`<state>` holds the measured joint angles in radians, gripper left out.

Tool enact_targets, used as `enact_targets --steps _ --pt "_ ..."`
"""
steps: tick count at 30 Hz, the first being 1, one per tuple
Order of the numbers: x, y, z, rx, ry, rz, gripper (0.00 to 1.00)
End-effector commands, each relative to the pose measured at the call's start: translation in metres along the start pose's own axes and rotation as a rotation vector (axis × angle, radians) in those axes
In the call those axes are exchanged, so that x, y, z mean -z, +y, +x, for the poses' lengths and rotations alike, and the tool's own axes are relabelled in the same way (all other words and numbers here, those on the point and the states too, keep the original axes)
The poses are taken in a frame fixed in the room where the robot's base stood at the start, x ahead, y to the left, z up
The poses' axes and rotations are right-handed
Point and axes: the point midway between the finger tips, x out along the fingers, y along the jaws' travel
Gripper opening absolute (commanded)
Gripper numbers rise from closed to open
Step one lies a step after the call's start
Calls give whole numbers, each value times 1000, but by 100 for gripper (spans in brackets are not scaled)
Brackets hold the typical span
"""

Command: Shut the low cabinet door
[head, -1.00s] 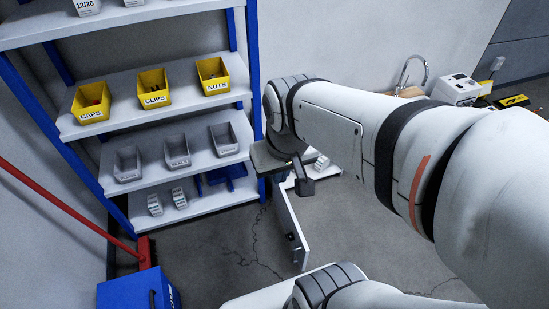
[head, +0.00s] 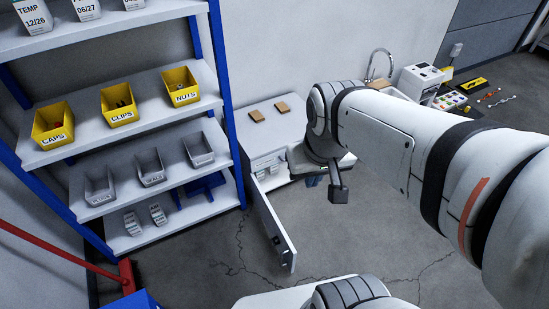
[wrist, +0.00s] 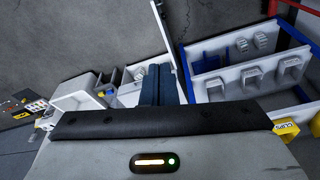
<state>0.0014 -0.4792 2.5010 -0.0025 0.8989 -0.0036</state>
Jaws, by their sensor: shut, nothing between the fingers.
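The low cabinet (head: 243,128) is white and stands right of the shelf rack in the head view. Its door (head: 272,232) is a thin white panel standing open, swung out over the floor, with a dark handle near its free end. In the wrist view the door (wrist: 172,42) shows nearly edge-on, just right of my fingers. My gripper (wrist: 160,72) is shut and empty, its two dark blue fingers side by side. In the head view my gripper (head: 313,181) is mostly hidden behind my wrist, to the right of the door; I cannot tell whether it touches anything.
The shelf rack (head: 130,145) with yellow and grey bins stands close on the left. Two wooden blocks (head: 257,116) lie on the cabinet top. A sink tap (head: 380,62) and a white device (head: 420,78) are at the back. Cracked floor (head: 220,265) is clear around the door.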

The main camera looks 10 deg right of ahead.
Motion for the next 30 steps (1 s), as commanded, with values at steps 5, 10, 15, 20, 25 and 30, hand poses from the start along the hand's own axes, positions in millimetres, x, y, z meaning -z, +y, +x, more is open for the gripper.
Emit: enact_targets --steps 5,10,15,20,25,30 --pt "0 -1 1 2 1 1 0" --pt "13 -21 32 65 2 43 0" --pt "46 -66 109 209 9 173 0" --pt "77 -104 196 298 18 370 0" --pt "95 -126 300 294 24 610 0" --pt "88 -130 414 183 37 853 0"
